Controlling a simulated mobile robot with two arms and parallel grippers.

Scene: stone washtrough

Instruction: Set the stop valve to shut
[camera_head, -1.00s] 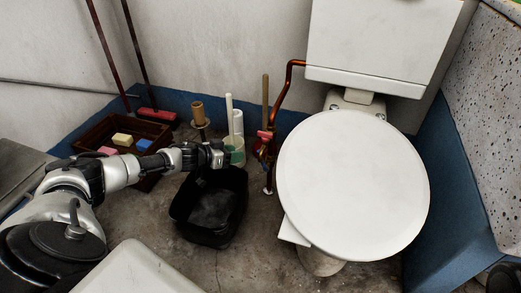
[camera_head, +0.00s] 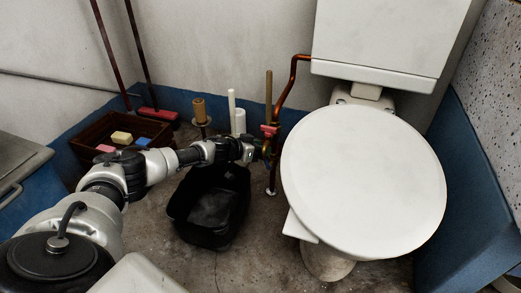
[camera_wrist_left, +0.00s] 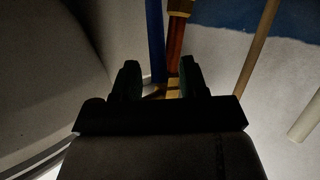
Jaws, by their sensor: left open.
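The copper pipe (camera_head: 281,97) comes down beside the toilet, with a small red part (camera_head: 269,131) on it. In the left wrist view, a brass valve body (camera_wrist_left: 173,86) sits on the pipe (camera_wrist_left: 176,42). A narrow blue bar, seemingly the valve's lever (camera_wrist_left: 154,40), runs alongside the pipe, nearly parallel to it. My left gripper (camera_head: 264,150) is at the pipe, just below the red part. In the wrist view its open fingers (camera_wrist_left: 161,80) stand on either side of the lever's lower end and the brass body. Contact cannot be told. My right gripper is not in view.
The toilet (camera_head: 365,180) stands close right of the valve. A black tub (camera_head: 208,235) is on the floor below my left forearm. A brown crate (camera_head: 83,133) with sponges, a paper-roll stand (camera_head: 199,110) and upright sticks stand along the back wall.

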